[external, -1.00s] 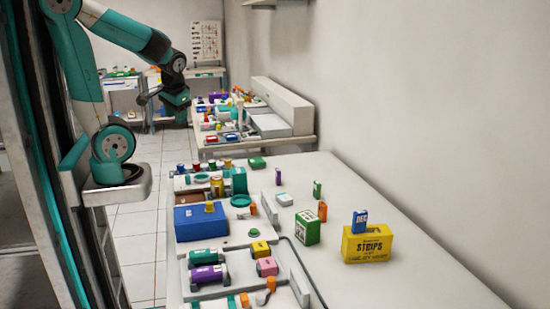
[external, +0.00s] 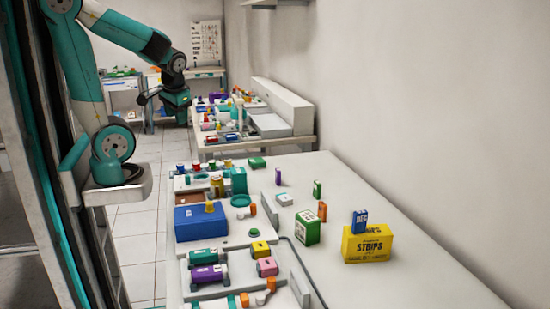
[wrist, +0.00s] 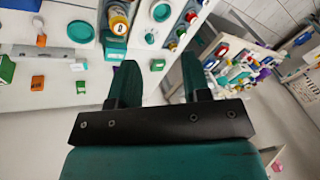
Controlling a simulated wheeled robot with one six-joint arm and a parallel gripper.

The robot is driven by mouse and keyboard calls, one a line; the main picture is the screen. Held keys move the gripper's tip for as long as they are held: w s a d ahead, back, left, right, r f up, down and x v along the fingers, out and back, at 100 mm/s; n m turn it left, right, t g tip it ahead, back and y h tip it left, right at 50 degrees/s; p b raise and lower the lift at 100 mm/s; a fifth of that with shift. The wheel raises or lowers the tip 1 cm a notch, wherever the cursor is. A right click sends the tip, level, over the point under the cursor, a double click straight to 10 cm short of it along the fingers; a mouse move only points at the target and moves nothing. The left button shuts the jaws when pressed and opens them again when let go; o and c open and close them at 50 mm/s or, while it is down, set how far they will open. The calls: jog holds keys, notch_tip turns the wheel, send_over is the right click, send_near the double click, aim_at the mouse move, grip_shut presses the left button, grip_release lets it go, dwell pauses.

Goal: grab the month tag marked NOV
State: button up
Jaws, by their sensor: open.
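Several small upright coloured tags stand on the white counter in the external view. A blue one (external: 360,221) on top of the yellow strips box (external: 367,246) seems to read DEC. A purple tag (external: 278,177), a green tag (external: 317,189) and an orange tag (external: 322,211) stand farther back; their marks are too small to read, so I cannot tell which is NOV. My gripper (wrist: 158,80) is open and empty in the wrist view. In the external view my gripper (external: 181,112) hangs in the air left of the counter's far end, apart from the tags.
A green box (external: 307,228) stands beside the orange tag. A blue box (external: 201,224), rollers and jars crowd the counter's left side. A second cluttered bench (external: 262,143) stands behind. The counter's right side (external: 420,275) is clear up to the wall.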

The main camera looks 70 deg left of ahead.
jog(key=m+h+b, duration=0.4)
jog(key=m+b, duration=0.4)
jog(key=m, duration=1.7)
send_over(317, 191)
jog(key=a, duration=0.2)
notch_tip(317, 191, down, 13)
jog(key=f, duration=0.7)
jog(key=w+f, duration=0.1)
jog(key=f, duration=0.3)
jog(key=shift+s+d+f+p, duration=0.1)
jog(key=shift+f+p, duration=0.15)
jog(key=shift+f, duration=1.1)
jog(key=shift+d+f+p, duration=0.1)
jog(key=shift+f+p, duration=0.15)
jog(key=shift+f, duration=1.1)
grip_shut()
